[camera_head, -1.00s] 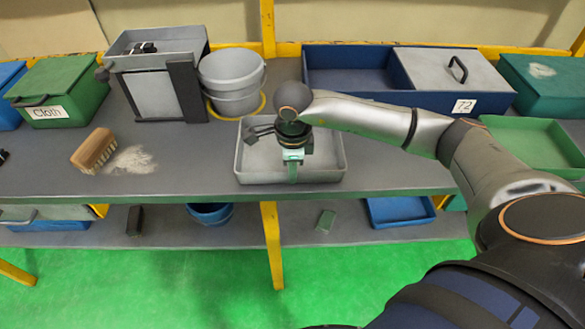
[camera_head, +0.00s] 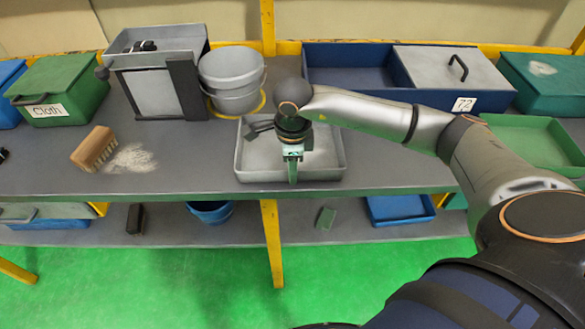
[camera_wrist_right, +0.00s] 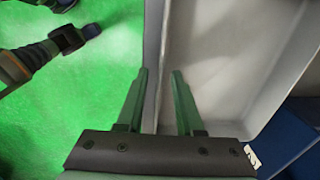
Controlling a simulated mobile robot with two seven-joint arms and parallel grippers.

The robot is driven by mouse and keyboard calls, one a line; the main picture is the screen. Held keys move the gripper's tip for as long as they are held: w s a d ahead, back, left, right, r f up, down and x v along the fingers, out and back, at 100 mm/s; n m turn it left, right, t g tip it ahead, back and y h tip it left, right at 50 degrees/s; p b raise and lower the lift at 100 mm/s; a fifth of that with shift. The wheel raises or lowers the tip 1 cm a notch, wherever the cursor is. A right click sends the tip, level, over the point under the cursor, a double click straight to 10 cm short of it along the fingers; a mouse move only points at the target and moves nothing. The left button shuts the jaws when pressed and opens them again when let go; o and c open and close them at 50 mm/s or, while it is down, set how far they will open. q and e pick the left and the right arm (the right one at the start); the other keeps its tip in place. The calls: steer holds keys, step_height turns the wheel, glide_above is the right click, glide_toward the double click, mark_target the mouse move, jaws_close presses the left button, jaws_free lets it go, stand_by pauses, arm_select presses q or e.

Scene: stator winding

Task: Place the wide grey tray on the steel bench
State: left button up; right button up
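The wide grey tray (camera_head: 325,162) sits on the dark grey top of the steel bench (camera_head: 390,176), close to the front edge. In the right wrist view, the tray (camera_wrist_right: 225,60) fills the middle and right. My right gripper (camera_head: 293,180) hangs from above at the tray's front wall. In the right wrist view, its two green fingers (camera_wrist_right: 160,70) stand apart, one on each side of the tray wall, with small gaps showing.
Grey buckets (camera_head: 232,80) stand behind the tray. A brush (camera_head: 94,148) lies by pale dust (camera_head: 131,159) at left. A blue crate (camera_head: 345,68) stands behind to the right, and a green tray (camera_head: 530,143) at far right. Bench space left of the grey tray is mostly clear.

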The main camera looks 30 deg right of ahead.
step_height(320, 180, up, 11)
steer(key=s+a+f+g+y, duration=0.2)
steer(key=s+a+y, duration=0.25)
steer(key=a, duration=0.55)
steer(key=s+a+f+g+y, duration=0.1)
steer(key=s+a+f+y, duration=0.15)
steer(key=a+y, duration=0.45)
steer(key=w+a+r+m+t+y, duration=0.1)
steer(key=a+r+m+t+y, duration=0.5)
steer(key=a+r+m+y, duration=0.5)
steer(key=w+d+f+m+t+h, duration=0.2)
steer(key=d+f+m+t+h, duration=0.5)
steer(key=f+m, duration=0.45)
steer(key=w+d+f+m+t+h, duration=0.2)
steer(key=d+f+m+t+h, duration=0.5)
steer(key=m, duration=0.8)
steer(key=s+d+f+m+g+h, duration=0.2)
steer(key=s+f+m+g, duration=0.2)
steer(key=s+f, duration=0.3)
steer(key=s+d+f+m+g+h, duration=0.2)
steer(key=s+f, duration=0.4)
steer(key=f, duration=0.5)
steer(key=m+g+h, duration=0.1)
steer(key=m+g, duration=0.1)
steer(key=shift+s+f+g+b, duration=0.3)
steer(key=shift+s+g+b, duration=0.1)
